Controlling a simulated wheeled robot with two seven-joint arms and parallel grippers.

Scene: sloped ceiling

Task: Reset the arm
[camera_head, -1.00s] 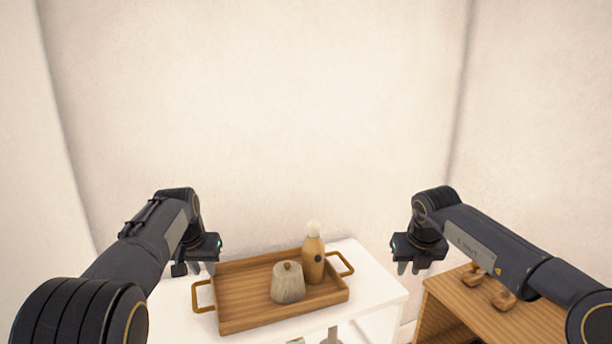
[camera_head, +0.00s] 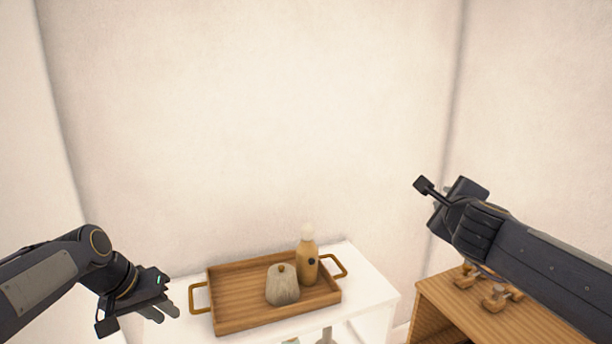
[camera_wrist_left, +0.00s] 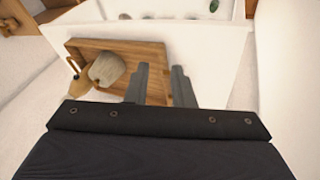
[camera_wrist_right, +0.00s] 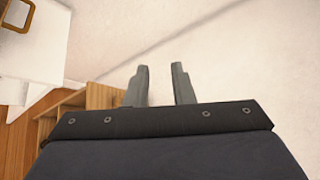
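My left gripper (camera_head: 164,310) is at the lower left of the head view, beside the left end of the wooden tray and apart from it. Its two fingers (camera_wrist_left: 160,84) stand apart and empty in the left wrist view. My right arm (camera_head: 530,250) is raised at the right of the head view, above the wooden cabinet; its fingertips are hidden there. In the right wrist view the right gripper's fingers (camera_wrist_right: 160,85) stand apart with nothing between them, against the pale wall.
A wooden tray (camera_head: 235,318) with two handles lies on a white table (camera_head: 370,295). It holds a grey lidded jar (camera_head: 283,288) and a tan bottle (camera_head: 308,265). A wooden cabinet (camera_head: 450,310) with small wooden items (camera_head: 495,295) stands right. Pale walls rise close behind.

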